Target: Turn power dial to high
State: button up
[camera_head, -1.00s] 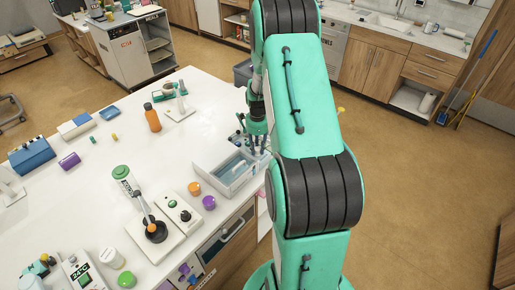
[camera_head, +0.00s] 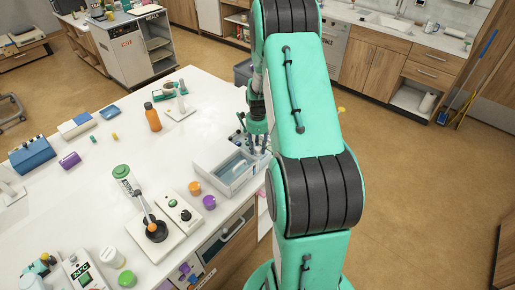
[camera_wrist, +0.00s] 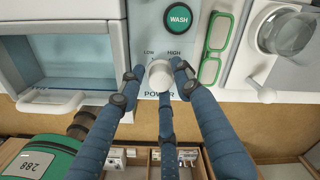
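The power dial (camera_wrist: 160,76) is a round pale knob on a light panel in the wrist view, with LOW printed at its upper left, HIGH at its upper right and POWER below. I cannot make out its pointer. My gripper (camera_wrist: 157,78) has its blue fingers around the dial, left, right and below. Narrow gaps seem to show between the side fingertips and the knob; contact is unclear. In the head view my gripper (camera_head: 256,142) points down by the far right of the white counter, and the dial is hidden there.
A green WASH button (camera_wrist: 178,17) sits above the dial. A green device reading 288 (camera_wrist: 42,158) is at lower left.

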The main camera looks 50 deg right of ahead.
aim_at(257, 148)
notch_tip(257, 148, up, 12)
dwell(0.6)
jog(key=shift+f, duration=0.1)
dwell(0.5)
jog(key=s+a+r+n+t+h+b, duration=0.1)
jog(key=a+r+n, duration=0.5)
jog(key=a+r, duration=0.55)
jog(key=s+a+r+n+t+b, duration=0.1)
jog(key=a+r+n+t, duration=0.1)
jog(key=a+r+n, duration=0.9)
jog(key=s+a+n+t+y+b, duration=0.1)
jog(key=s+a+n+t+b, duration=0.1)
jog(key=s+a+n, duration=0.8)
jog(key=s+a, duration=0.8)
jog(key=a, duration=0.4)
jog(key=shift+s+r+t+b, duration=0.15)
jog(key=shift+r+t+b, duration=0.15)
jog(key=shift+b, duration=0.1)
dwell(0.3)
